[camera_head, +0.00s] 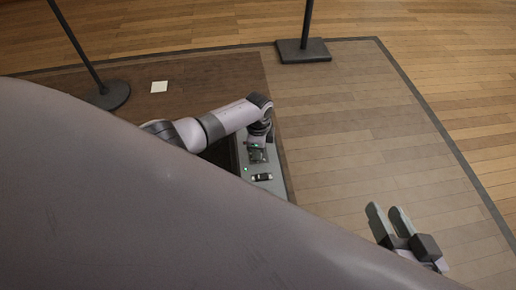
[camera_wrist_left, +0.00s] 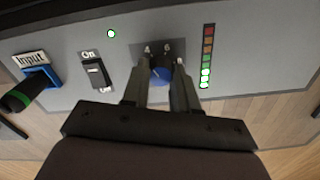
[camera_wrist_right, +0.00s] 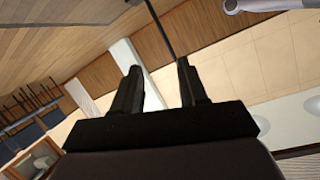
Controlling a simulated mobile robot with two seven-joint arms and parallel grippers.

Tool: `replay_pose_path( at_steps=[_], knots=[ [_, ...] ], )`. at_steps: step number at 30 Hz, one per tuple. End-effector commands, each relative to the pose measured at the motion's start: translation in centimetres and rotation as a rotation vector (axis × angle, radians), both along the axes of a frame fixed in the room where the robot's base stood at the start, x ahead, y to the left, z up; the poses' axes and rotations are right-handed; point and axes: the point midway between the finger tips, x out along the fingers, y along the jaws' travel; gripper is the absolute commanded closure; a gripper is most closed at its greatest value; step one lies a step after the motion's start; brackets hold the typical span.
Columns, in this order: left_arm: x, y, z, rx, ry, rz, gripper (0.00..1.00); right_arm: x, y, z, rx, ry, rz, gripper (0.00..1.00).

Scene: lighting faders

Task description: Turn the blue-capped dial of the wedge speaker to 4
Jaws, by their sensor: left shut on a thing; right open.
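The wedge speaker's grey panel (camera_wrist_left: 235,45) fills the upper part of the left wrist view. Its blue-capped dial (camera_wrist_left: 161,74) sits between the fingers of my left gripper (camera_wrist_left: 160,90), which is shut on it. The marks 4 and 6 show above the dial, and another mark at its right is partly hidden by a finger. I cannot tell exactly where the dial points. In the head view my left gripper (camera_head: 258,142) is over the panel (camera_head: 279,187). My right gripper (camera_head: 388,222) is open and empty, away from the speaker; its fingers also show in the right wrist view (camera_wrist_right: 160,88).
An On/Off rocker switch (camera_wrist_left: 96,73) and an Input socket (camera_wrist_left: 41,77) with a green-ringed plug (camera_wrist_left: 19,97) lie left of the dial. A level-light column (camera_wrist_left: 207,55) stands right of it. Black stand bases (camera_head: 303,50) and a white square (camera_head: 159,87) are on the floor beyond.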

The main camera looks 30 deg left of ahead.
Motion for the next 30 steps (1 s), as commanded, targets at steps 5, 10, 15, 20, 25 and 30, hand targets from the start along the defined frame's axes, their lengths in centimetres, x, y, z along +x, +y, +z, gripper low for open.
replay_pose_path(
  at_steps=[5,10,15,20,25,30],
  knots=[
    [-0.1,-0.1,0.0,-0.002,0.002,-0.003,1.0,0.0,0.0,0.0,0.0,0.0,0.0,0.57],
    [-0.1,-0.1,0.0,-0.002,0.002,-0.002,1.0,-0.1,0.0,-0.1,0.0,0.002,-0.001,0.57],
    [0.0,-0.1,0.0,-0.002,0.002,-0.002,0.46,-0.2,0.0,-0.2,-0.002,0.006,0.001,0.57],
    [0.0,0.0,0.0,-0.001,0.001,-0.001,0.46,-0.2,0.0,-0.3,-0.004,0.007,0.002,0.57],
    [0.0,0.0,0.6,-0.001,0.0,-0.001,0.46,-0.2,0.0,0.0,-0.007,0.011,0.002,0.57],
    [0.0,0.0,2.9,-0.001,0.0,-0.001,0.46,-0.3,-0.1,0.8,-0.02,0.028,0.003,0.57]
  ],
)
